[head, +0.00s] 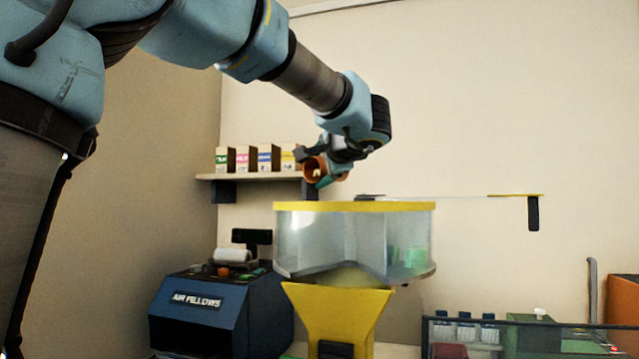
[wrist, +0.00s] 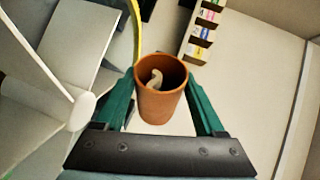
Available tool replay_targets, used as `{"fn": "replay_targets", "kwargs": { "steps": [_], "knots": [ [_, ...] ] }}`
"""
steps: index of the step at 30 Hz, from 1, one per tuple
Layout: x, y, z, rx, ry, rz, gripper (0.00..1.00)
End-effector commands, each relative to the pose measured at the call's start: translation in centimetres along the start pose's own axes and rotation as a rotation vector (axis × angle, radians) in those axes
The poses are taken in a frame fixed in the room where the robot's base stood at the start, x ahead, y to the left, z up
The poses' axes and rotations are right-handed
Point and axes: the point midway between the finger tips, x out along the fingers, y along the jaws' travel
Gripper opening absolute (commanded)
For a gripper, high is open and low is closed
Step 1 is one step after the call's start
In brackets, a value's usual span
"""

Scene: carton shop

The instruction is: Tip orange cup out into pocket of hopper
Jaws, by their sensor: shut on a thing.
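The orange cup (wrist: 161,103) is held between the green fingers of my gripper (wrist: 161,92). In the wrist view its mouth faces the camera, and a pale curved piece (wrist: 155,79) lies inside. In the head view the orange cup (head: 315,168) is tilted on its side, its mouth toward the camera, above the left part of the hopper (head: 330,240). The hopper is a clear round drum with a yellow rim. In the wrist view the hopper (wrist: 84,110) shows at left, its pale dividers meeting at a hub. The cup appears beside the yellow rim there. Green pieces show through the drum's right side.
A wall shelf (head: 250,177) with several small cartons stands behind the cup. A yellow chute (head: 337,308) is under the drum. A thin bar with a dark handle (head: 533,213) extends right.

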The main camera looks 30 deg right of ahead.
Motion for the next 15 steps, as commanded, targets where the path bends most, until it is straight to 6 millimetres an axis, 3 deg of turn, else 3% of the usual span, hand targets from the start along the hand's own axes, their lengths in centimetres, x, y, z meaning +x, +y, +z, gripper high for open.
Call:
{"fn": "replay_targets", "kwargs": {
  "steps": [15],
  "knots": [
    [0.02, 0.86, 0.56, -0.140, 0.041, -0.058, 0.17]
  ]
}}
